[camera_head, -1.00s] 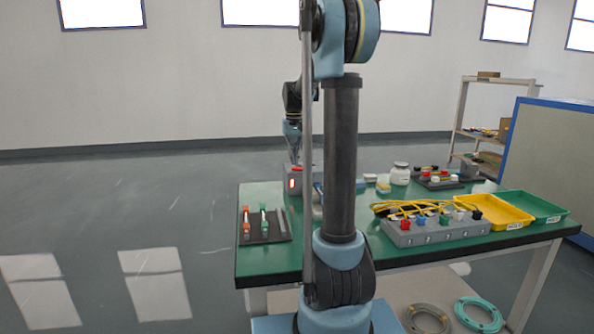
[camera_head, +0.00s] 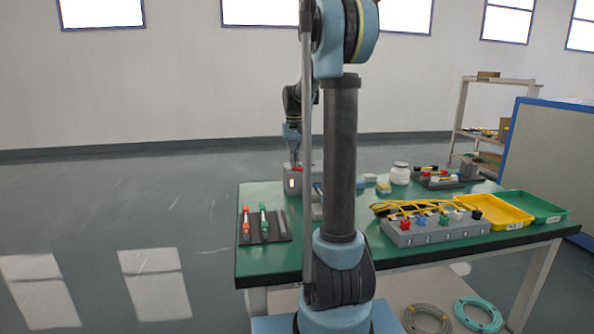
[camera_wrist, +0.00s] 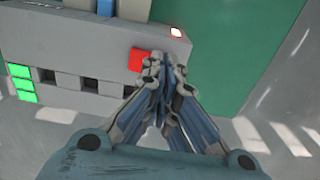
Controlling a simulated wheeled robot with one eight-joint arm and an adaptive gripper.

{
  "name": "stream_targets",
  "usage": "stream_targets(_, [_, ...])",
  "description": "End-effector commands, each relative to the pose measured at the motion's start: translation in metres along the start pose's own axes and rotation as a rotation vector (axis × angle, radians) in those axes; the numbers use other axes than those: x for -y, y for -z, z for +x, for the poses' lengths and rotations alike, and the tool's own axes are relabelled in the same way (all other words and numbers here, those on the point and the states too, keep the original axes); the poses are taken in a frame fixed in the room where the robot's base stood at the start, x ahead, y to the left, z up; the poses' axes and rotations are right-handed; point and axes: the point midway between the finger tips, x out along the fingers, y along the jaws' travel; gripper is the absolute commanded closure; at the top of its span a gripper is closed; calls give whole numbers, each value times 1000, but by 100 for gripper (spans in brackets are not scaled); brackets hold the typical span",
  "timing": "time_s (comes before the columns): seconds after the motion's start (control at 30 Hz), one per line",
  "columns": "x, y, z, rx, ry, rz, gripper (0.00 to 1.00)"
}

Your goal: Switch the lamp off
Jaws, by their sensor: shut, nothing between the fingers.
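A grey box (camera_head: 301,181) stands at the back left of the green table, with a small lit reddish-white lamp (camera_head: 292,183) on its face. In the wrist view the grey box (camera_wrist: 95,48) fills the upper left, and the glowing lamp (camera_wrist: 177,31) sits at its right end. A red square button (camera_wrist: 138,60) is on the box, partly behind my fingertips. My gripper (camera_wrist: 160,66) is shut and empty, its tips close to the button's right edge; I cannot tell whether they touch. In the head view my gripper (camera_head: 294,158) points down at the box.
Green lit squares (camera_wrist: 21,83) and dark slots mark the box's left part. On the table are a dark tray with tools (camera_head: 270,228), a grey numbered connector block (camera_head: 430,232), a yellow tray (camera_head: 490,211), a green tray (camera_head: 535,207) and a white jar (camera_head: 400,174).

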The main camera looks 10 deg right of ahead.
Motion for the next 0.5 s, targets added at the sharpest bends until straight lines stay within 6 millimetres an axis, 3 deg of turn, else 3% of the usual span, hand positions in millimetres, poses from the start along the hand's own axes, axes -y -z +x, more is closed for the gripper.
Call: stream_targets(0.5, [0,0,6,0,0,0,100])
